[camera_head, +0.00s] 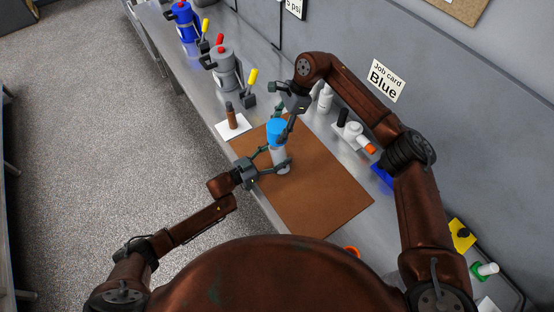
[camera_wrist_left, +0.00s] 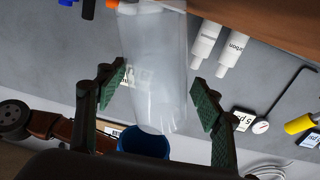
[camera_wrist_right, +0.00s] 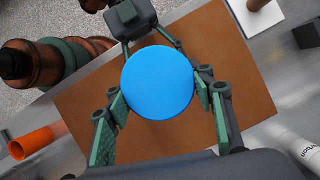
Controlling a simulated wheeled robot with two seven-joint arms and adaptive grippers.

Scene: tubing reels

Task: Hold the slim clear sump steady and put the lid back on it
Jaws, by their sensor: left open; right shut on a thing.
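The slim clear sump (camera_head: 281,158) stands upright on the brown mat. Its clear body also fills the upper middle of the left wrist view (camera_wrist_left: 154,65). My left gripper (camera_head: 274,160) is around the sump with its fingers open, one on each side. The blue lid (camera_head: 277,127) is over the top of the sump. My right gripper (camera_wrist_right: 158,92) is shut on the lid, whose round top (camera_wrist_right: 157,83) faces the right wrist camera. In the left wrist view the lid (camera_wrist_left: 142,142) is at the sump's mouth; I cannot tell whether it is seated.
The brown mat (camera_head: 325,200) is mostly bare on its near side. A brown bottle (camera_head: 231,118) stands on a white card to the left. A grey canister (camera_head: 227,72) and blue canister (camera_head: 184,22) stand farther back. White bottles (camera_head: 325,98) stand by the wall.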

